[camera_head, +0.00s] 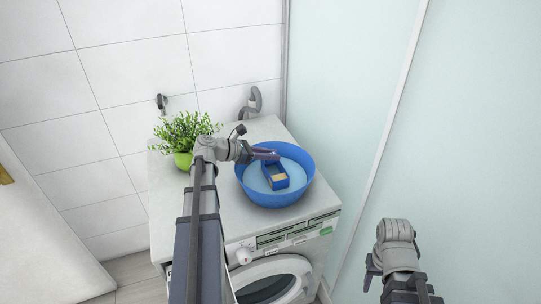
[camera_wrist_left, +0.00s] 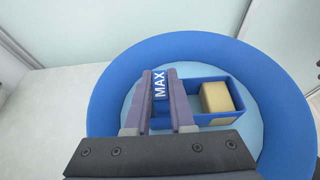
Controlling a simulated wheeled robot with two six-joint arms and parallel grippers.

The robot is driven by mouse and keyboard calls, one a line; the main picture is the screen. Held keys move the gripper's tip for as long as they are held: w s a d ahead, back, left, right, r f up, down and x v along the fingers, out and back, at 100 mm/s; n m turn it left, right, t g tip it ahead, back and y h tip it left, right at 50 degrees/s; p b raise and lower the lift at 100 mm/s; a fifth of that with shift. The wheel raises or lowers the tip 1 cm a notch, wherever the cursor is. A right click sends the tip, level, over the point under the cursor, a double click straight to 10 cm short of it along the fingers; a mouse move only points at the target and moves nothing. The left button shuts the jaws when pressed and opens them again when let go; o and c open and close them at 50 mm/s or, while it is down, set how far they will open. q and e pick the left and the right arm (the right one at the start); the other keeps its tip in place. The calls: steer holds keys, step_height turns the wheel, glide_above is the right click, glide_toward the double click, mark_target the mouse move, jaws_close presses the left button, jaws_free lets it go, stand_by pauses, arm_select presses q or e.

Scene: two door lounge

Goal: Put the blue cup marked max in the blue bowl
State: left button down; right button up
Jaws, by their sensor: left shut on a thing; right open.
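My left gripper (camera_head: 268,154) reaches over the blue bowl (camera_head: 305,182), its fingers shut on a blue piece marked MAX (camera_wrist_left: 160,88). This piece appears to be part of the blue box-shaped cup (camera_head: 279,182), which also shows in the left wrist view (camera_wrist_left: 213,121). The cup is inside the bowl's rim and holds a pale yellow block (camera_wrist_left: 217,97). I cannot tell whether the cup touches the bowl's floor. The fingers hide its left end. My right gripper (camera_head: 398,284) is open and empty at the lower right, away from the bowl.
The bowl stands on a white washing machine (camera_head: 225,215). A green potted plant (camera_head: 183,140) stands at its back left, behind my left arm. A grey wall fitting (camera_head: 254,103) is at the back. Pale glass panels (camera_head: 335,80) close the right side.

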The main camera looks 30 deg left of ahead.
arm_select(q)
steer(key=shift+f+b, duration=0.3)
steer(key=shift+f, duration=0.15)
steer(key=shift+r, duration=0.1)
steer(key=c, duration=0.8)
jaws_free()
steer(key=shift+o, duration=0.2)
steer(key=shift+r, duration=0.2)
steer(key=shift+s+a+r+p, duration=0.15)
steer(key=shift+r+p, duration=0.25)
steer(key=shift+p, duration=0.15)
steer(key=shift+s+a+r+p, duration=0.1)
steer(key=shift+s+r+p, duration=0.05)
steer(key=shift+r+p, duration=0.3)
steer(key=shift+p+v, duration=1.95)
steer(key=shift+v, duration=3.5)
